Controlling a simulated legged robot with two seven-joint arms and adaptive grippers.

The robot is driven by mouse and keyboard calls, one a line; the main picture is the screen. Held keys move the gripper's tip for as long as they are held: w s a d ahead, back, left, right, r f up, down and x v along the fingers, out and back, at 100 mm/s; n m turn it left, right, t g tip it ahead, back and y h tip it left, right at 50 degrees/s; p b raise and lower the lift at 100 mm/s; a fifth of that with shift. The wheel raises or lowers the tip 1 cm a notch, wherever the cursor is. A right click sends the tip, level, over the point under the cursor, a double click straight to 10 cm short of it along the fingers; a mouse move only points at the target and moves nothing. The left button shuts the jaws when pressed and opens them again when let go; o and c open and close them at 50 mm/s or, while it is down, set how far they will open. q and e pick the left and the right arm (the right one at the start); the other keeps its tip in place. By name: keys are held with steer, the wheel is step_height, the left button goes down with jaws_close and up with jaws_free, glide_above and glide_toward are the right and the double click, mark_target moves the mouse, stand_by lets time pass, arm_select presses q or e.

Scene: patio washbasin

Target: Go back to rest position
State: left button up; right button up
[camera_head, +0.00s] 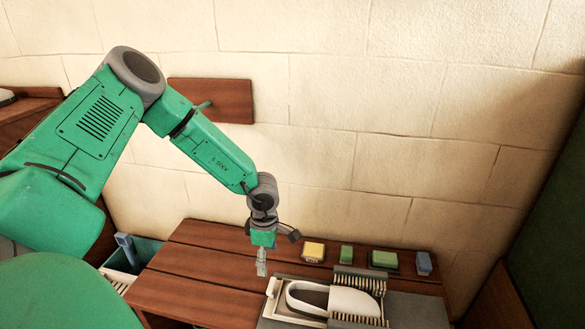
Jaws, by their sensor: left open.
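My left arm reaches in from the left, and its gripper (263,258) points down over the wooden bench (205,262). It is small in the picture. I see nothing clearly held in it. It is just to the left of and behind a pale tray (274,288) with a white slipper-like thing (352,301) in it. My right gripper is not in view.
A yellow block (313,251), green block (346,253), yellow-green block (384,259) and blue block (424,263) line the bench's back edge. A bin (118,268) with a blue item stands left. A wooden board (225,98) is on the stone wall.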

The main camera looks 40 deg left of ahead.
arm_select(q)
steer(key=s+d+f+m+p, duration=0.1)
steer(key=s+d+m, duration=0.8)
steer(key=m, duration=0.3)
steer(key=s+d+f+m+p, duration=0.1)
steer(key=s+d+m, duration=0.8)
steer(key=s+m, duration=0.3)
steer(key=shift+s+f+m+t+p, duration=0.2)
steer(key=shift+s+m+t+p, duration=0.1)
steer(key=shift+m+p, duration=0.15)
steer(key=shift+w, duration=0.15)
